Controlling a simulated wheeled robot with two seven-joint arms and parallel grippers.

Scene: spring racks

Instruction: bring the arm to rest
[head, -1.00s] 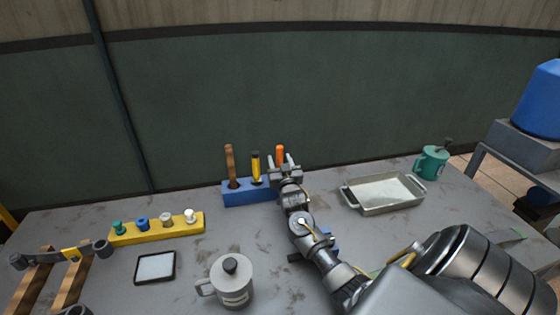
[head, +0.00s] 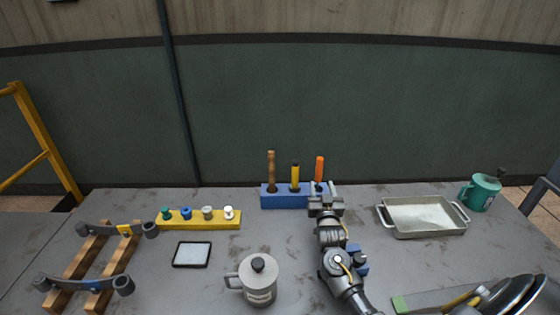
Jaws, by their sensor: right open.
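My right arm reaches in from the lower right over the grey table (head: 300,232). My right gripper (head: 325,188) is open, its fingers pointing away from me, in front of the right end of a blue tool block (head: 285,202). An orange-handled tool (head: 319,168) stands in the block just beyond the fingers; it does not look held. A yellow-handled tool (head: 295,174) and a wooden-handled tool (head: 271,170) stand upright in the block to the left. My left gripper is not in view.
A grey lidded mug (head: 260,284) and a small tablet (head: 191,254) lie left of my arm. A yellow rack (head: 205,226) holds several pegs. Two leaf springs (head: 105,230) rest on wooden bars. A metal tray (head: 405,231) and a teal mug (head: 482,192) stand right.

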